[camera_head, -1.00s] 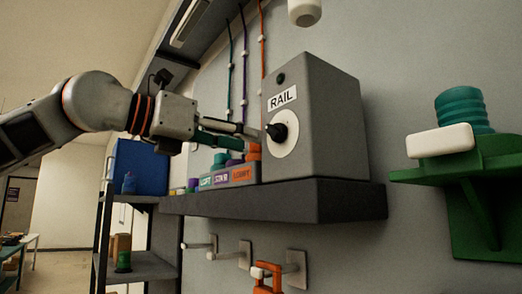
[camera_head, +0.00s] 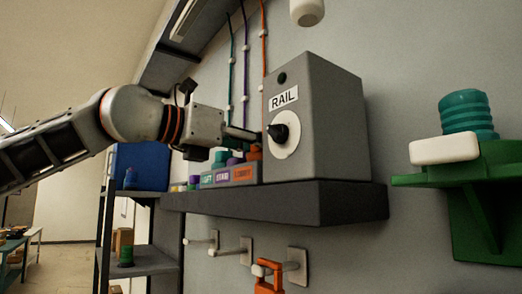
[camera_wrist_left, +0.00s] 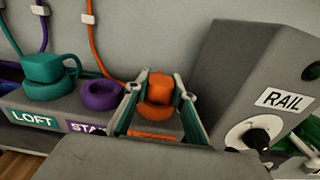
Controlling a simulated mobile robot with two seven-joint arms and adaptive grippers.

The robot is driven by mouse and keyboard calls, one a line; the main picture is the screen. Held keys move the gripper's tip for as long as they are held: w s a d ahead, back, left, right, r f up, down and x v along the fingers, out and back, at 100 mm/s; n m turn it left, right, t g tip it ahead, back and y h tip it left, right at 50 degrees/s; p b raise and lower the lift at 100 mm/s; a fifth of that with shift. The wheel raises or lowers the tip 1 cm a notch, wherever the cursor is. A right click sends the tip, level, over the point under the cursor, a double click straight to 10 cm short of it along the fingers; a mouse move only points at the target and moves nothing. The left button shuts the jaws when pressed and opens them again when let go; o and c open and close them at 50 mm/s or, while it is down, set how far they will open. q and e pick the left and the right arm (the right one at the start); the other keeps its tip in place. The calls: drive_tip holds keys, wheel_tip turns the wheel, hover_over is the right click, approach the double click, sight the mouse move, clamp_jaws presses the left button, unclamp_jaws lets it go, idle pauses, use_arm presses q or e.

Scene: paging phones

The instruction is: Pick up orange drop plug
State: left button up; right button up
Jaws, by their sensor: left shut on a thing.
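The orange drop plug (camera_wrist_left: 160,86) stands above the orange ring of its socket (camera_wrist_left: 157,112) on the grey block with loft, stage and lobby labels. My left gripper (camera_wrist_left: 159,90) has one finger on each side of the plug and is shut on it. In the head view the left gripper (camera_head: 252,137) reaches in from the left, just beside the RAIL box. There the orange plug (camera_head: 254,153) is partly hidden by the fingers and the box. Whether the plug touches its socket is unclear. My right gripper is not in view.
The grey RAIL box (camera_head: 325,115) with a black knob stands close to the right of the gripper, on a dark shelf (camera_head: 290,200). A teal plug (camera_wrist_left: 47,70) and a purple ring (camera_wrist_left: 102,95) are to the left. Cords hang behind. A green bracket (camera_head: 480,185) is at right.

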use_arm(q)
drive_tip(key=shift+r, duration=0.15)
wheel_tip(320, 180, up, 20)
drive_tip(key=p, duration=0.5)
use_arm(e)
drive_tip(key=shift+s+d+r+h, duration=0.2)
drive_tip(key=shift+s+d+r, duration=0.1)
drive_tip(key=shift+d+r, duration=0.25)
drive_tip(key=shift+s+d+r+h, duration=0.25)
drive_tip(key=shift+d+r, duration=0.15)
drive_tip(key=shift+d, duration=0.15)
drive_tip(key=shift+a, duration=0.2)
